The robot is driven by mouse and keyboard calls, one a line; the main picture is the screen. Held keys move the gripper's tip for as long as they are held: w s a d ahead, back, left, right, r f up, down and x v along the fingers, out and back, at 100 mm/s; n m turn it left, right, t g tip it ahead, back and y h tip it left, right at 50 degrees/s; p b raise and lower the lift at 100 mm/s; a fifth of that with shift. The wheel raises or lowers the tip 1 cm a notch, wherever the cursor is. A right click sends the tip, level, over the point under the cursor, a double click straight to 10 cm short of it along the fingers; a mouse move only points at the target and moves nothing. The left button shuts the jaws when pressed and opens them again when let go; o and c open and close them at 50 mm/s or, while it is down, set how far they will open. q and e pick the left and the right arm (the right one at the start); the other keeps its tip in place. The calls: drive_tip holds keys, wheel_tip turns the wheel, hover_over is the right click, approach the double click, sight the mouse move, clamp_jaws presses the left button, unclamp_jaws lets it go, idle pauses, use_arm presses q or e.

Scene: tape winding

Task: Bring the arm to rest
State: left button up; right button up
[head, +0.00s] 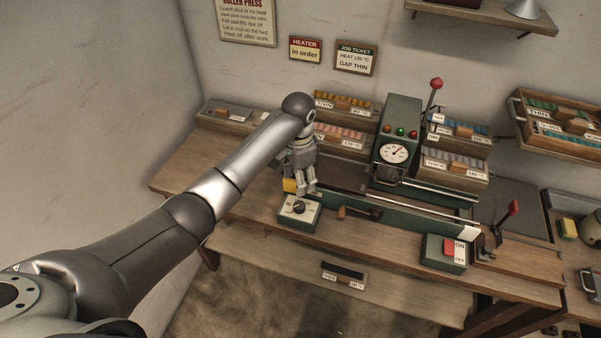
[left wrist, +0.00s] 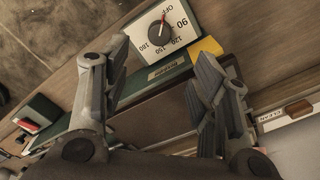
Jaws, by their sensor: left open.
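My left arm reaches in from the left in the head view. Its gripper (head: 306,189) hangs fingers down over the left part of the workbench (head: 255,212), just behind the dial box (head: 299,211). In the left wrist view the two fingers of my left gripper (left wrist: 165,90) stand well apart with nothing between them. The dial box also shows there (left wrist: 158,48), its black knob and temperature marks beyond the fingers. A yellow block (head: 289,185) is beside the gripper, partly hidden by it in the head view. My right gripper is not in view.
The green press (head: 397,150) with a gauge and a red-knobbed lever (head: 436,84) stands right of the gripper. An on/off switch box (head: 444,252) sits at the front right. Trays of labelled strips (head: 341,138) line the back. Open floor (head: 250,295) lies before the bench.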

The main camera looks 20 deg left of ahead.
use_arm(q)
drive_tip(key=s+d+f+n+t+h, duration=0.15)
drive_tip(key=s+f, duration=0.25)
drive_tip(key=s, duration=0.4)
drive_tip(key=s+d+f+n, duration=0.1)
drive_tip(key=s+d+f, duration=0.1)
drive_tip(key=s+f, duration=0.35)
drive_tip(key=s+a+r+n+t+y, duration=0.1)
drive_tip(key=s+a+r+n, duration=0.2)
drive_tip(key=s, duration=0.6)
drive_tip(key=s+a+r+n+t, duration=0.15)
drive_tip(key=s+a+r, duration=0.25)
drive_tip(key=s, duration=0.6)
wheel_tip(320, 180, down, 32)
drive_tip(key=s+g+b, duration=0.2)
drive_tip(key=b, duration=0.4)
drive_tip(key=s+a+f+g+b, duration=0.1)
drive_tip(key=s+a+f+b, duration=0.2)
drive_tip(key=s+f, duration=1.3)
wheel_tip(320, 180, down, 4)
drive_tip(key=shift+s+f+b, duration=0.2)
drive_tip(key=shift+s+b, duration=0.05)
drive_tip(key=shift+b, duration=0.4)
